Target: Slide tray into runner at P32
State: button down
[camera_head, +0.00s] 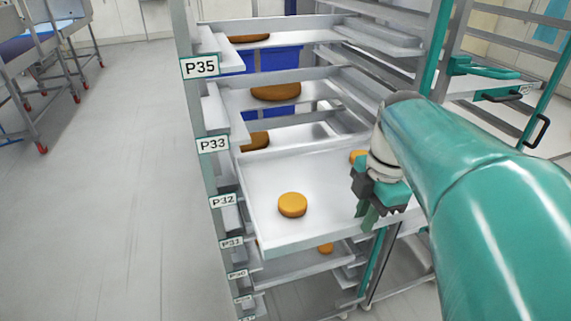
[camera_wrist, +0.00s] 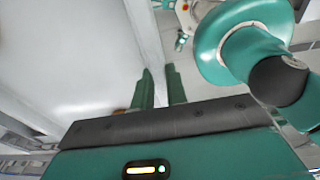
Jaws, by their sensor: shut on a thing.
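The pale metal tray (camera_head: 310,238) sticks out from the rack toward me, level with the P32 label (camera_head: 222,201). Its rear part is between the rack's side posts, below the P33 level. One orange-brown round (camera_head: 292,205) lies on its front half, and another (camera_head: 357,157) shows farther back, partly hidden by my gripper. My gripper (camera_head: 378,212) is shut on the tray's right wall near the front corner. In the wrist view, my two green fingers (camera_wrist: 161,88) stand either side of the tray's wall, and the tray (camera_wrist: 75,50) fills the left.
The rack's left post carries labels P35 (camera_head: 200,67), P33 (camera_head: 213,144) and P31 (camera_head: 231,243). Trays with brown rounds sit above, and a lower tray (camera_head: 300,263) holds an orange round. An open rack door (camera_head: 545,115) stands right. The floor (camera_head: 110,190) at left is clear.

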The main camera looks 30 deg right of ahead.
aim_at(337, 192)
jog(key=shift+w+d+f, duration=0.1)
jog(key=shift+w+d, duration=0.45)
jog(key=shift+w, duration=1.3)
jog(key=shift+w+d+f, duration=0.1)
jog(key=shift+w+d, duration=0.45)
jog(key=shift+w, duration=1.25)
jog(key=shift+w+d+f, duration=0.1)
jog(key=shift+w+d, duration=0.45)
jog(key=shift+w, duration=1.3)
jog(key=shift+f, duration=1.75)
jog(key=c, duration=1.3)
grip_release()
jog(key=shift+a, duration=0.1)
jog(key=r, duration=0.4)
jog(key=d+r, duration=0.1)
jog(key=r, duration=0.8)
jog(key=shift+s+d+r, duration=0.3)
jog(key=shift+s+r, duration=0.1)
